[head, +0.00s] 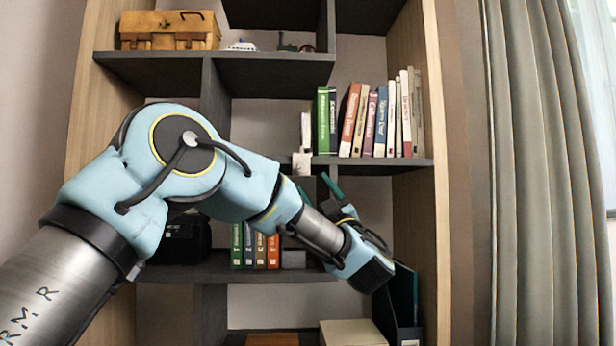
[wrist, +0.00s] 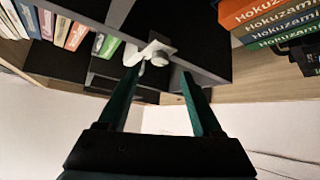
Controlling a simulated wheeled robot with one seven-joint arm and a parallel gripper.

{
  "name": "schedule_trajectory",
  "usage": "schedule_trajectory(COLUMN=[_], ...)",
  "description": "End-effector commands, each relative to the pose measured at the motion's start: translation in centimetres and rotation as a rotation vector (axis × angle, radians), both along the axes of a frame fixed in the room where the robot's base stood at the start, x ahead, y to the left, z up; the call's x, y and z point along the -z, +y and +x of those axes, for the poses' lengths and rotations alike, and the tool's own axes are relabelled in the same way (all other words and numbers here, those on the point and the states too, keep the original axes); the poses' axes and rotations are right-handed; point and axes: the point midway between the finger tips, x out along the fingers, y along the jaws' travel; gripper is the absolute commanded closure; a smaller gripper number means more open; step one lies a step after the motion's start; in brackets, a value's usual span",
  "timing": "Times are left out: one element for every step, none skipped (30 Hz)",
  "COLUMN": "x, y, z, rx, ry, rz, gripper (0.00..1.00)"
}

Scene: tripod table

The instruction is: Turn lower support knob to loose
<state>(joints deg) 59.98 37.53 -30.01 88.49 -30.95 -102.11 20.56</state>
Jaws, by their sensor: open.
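A small white clamp-like fixture (head: 302,160) sits on the front edge of the middle shelf, left of the standing books, in the head view. It also shows in the wrist view (wrist: 152,48), with a rounded white knob (wrist: 159,58) and a thin lever-like part hanging beside it. I cannot tell for sure which part is the lower support knob. My gripper (wrist: 160,75) is open and empty, its two green fingers pointing at the fixture with a finger to each side in the picture. In the head view the green fingertips (head: 315,182) are just below the fixture, apparently not touching it.
A dark bookcase stands ahead, its shelf edge (head: 375,163) close to my fingers. Several books (head: 378,125) stand right of the fixture, and more (head: 256,247) stand on the shelf below. A dark file holder (head: 402,300) is near my wrist. Curtains (head: 535,150) hang at right.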

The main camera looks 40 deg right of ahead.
Motion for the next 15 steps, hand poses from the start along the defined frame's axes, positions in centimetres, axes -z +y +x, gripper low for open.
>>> schedule_trajectory(x=[0.6, 0.9, 1.3, 1.6, 1.9, 2.1, 2.3, 2.5, 2.7, 2.7, 2.8, 2.9, 2.9, 2.9, 2.9], y=[0.1, 0.2, 0.4, 0.4, 0.5, 0.6, 0.7, 0.8, 0.8, 0.9, 0.9, 0.9, 0.9, 0.9, 0.9], z=[-0.8, -1.2, -1.7, -2.0, -2.3, -2.6, -2.8, -2.9, -3.1, -3.2, -3.3, -3.4, -3.4, -3.4, -3.4], rx=[0.001, 0.001, 0.002, 0.002, 0.002, 0.000, 0.000, 0.000, -0.001, -0.001, -0.001, -0.001, -0.002, -0.002, -0.002], ry=[0.000, 0.000, 0.000, 0.000, 0.000, 0.001, 0.001, 0.000, 0.000, 0.000, 0.000, -0.001, 0.000, 0.000, 0.000], rz=[0.004, 0.004, 0.003, 0.003, 0.002, 0.001, 0.002, 0.001, 0.001, 0.001, 0.001, 0.000, 0.000, 0.000, 0.000], gripper=[0.33, 0.33, 0.33, 0.33, 0.33, 0.33, 0.33, 0.33, 0.33, 0.33, 0.33, 0.33, 0.33, 0.33, 0.33])
